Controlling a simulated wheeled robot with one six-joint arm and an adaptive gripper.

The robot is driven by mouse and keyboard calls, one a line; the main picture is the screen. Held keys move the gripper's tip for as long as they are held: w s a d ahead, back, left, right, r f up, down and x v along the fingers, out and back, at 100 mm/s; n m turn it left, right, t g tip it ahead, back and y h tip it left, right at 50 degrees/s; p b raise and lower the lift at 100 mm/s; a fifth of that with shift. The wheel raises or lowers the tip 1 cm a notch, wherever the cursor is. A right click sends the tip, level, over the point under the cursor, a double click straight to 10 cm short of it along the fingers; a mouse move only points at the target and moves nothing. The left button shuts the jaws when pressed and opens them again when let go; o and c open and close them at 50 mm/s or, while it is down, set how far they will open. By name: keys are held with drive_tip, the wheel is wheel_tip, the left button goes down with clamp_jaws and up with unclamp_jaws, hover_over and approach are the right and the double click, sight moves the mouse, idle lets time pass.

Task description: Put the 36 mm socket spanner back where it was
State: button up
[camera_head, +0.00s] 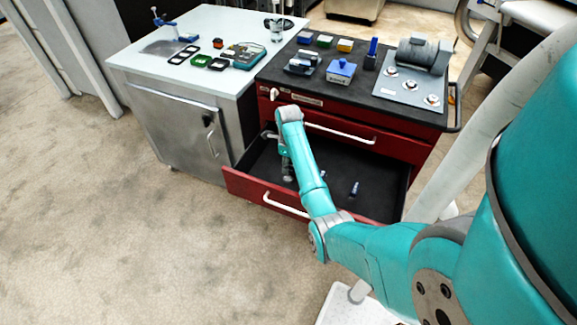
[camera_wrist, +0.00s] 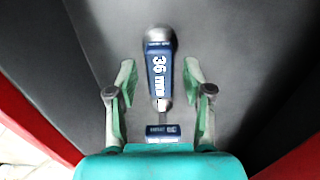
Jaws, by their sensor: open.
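The 36 mm socket spanner (camera_wrist: 159,78) shows in the wrist view, with a grey rounded end, a blue body marked "36" and a second blue label lower down. It is in the open drawer (camera_head: 243,187), over the dark drawer floor. My gripper (camera_wrist: 160,70) is open, with one green-padded finger on each side of the spanner and a visible gap on both sides. In the head view my gripper (camera_head: 288,174) reaches down into the left part of the drawer and hides the spanner there.
A small blue-and-grey item (camera_head: 354,188) stands farther right in the drawer. The red cabinet's black top (camera_head: 327,95) carries blue, green and yellow items and a grey machine (camera_head: 424,54). A white-topped bench (camera_head: 190,85) stands at left. The drawer's red walls flank my gripper.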

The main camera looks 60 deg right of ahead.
wheel_tip(320, 180, up, 10)
drive_tip(key=shift+r, duration=0.25)
idle(0.6)
